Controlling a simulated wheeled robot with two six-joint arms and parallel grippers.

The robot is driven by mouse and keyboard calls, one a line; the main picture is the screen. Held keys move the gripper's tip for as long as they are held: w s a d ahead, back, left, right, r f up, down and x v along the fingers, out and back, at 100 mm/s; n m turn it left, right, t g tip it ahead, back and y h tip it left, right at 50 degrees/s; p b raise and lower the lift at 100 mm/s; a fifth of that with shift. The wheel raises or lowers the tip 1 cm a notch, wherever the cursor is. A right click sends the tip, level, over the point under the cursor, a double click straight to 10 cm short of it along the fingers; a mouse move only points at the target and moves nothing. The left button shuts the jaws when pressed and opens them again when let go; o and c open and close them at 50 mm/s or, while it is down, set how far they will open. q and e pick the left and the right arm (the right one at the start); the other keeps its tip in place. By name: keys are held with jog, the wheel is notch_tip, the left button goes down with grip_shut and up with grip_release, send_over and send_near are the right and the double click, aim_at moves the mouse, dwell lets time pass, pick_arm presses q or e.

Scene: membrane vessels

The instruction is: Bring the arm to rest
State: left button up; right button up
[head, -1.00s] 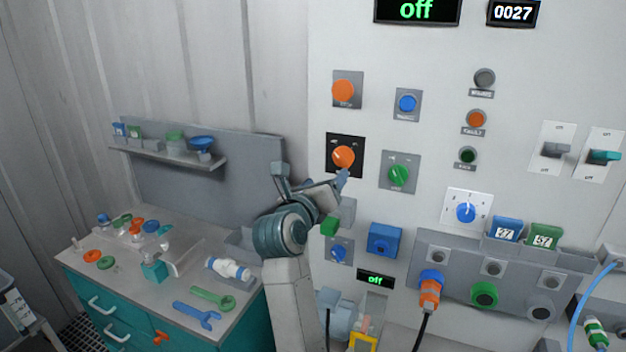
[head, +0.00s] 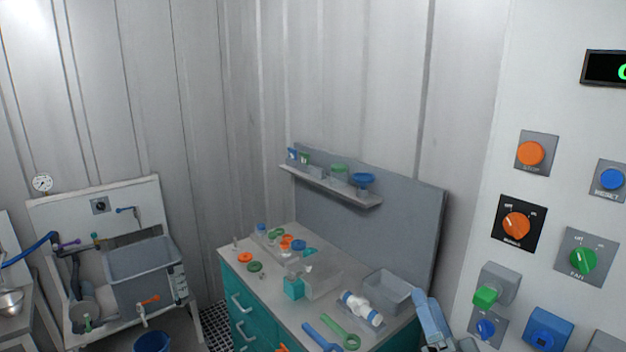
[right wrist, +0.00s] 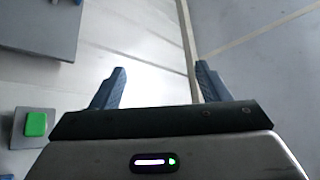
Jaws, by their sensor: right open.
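My right gripper (head: 432,318) shows at the bottom of the head view, in front of the bench's right end and left of the panel's lower knobs. Only part of it is in the picture. In the right wrist view its two blue-grey fingers (right wrist: 158,88) are spread wide with nothing between them. The rest of my right arm is mostly below the head view's edge. My left gripper is in neither view.
The control panel (head: 560,110) on the right carries an orange knob (head: 516,225), a green knob (head: 582,259) and a green button (head: 485,296), also in the wrist view (right wrist: 36,124). A bench (head: 290,310) holds tools and small vessels. A sink stand (head: 90,200) stands left.

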jog(key=s+a+f+n+g, duration=0.1)
jog(key=s+f+n+g, duration=0.4)
jog(key=f, duration=0.5)
jog(key=s+f+n+g, duration=0.3)
jog(key=s+f+g, duration=0.25)
jog(key=f, duration=0.55)
jog(key=s+d+f+g+h, duration=0.3)
jog(key=s+d+f+g, duration=0.15)
jog(key=s, duration=0.25)
jog(key=s+d+f+g+h, duration=0.3)
jog(key=s+d+f+g, duration=0.15)
jog(key=s, duration=0.35)
notch_tip(320, 180, down, 39)
jog(key=s+d+g+b, duration=0.1)
jog(key=d+b, duration=0.2)
jog(key=b, duration=0.3)
jog(key=s+f+b, duration=0.2)
jog(key=s+f, duration=0.7)
jog(key=f, duration=0.2)
jog(key=s+f+g+b, duration=0.1)
jog(key=s+f+b, duration=0.2)
jog(key=s+f, duration=0.6)
notch_tip(320, 180, down, 3)
jog(key=shift+d+r, duration=0.1)
jog(key=shift+d, duration=0.25)
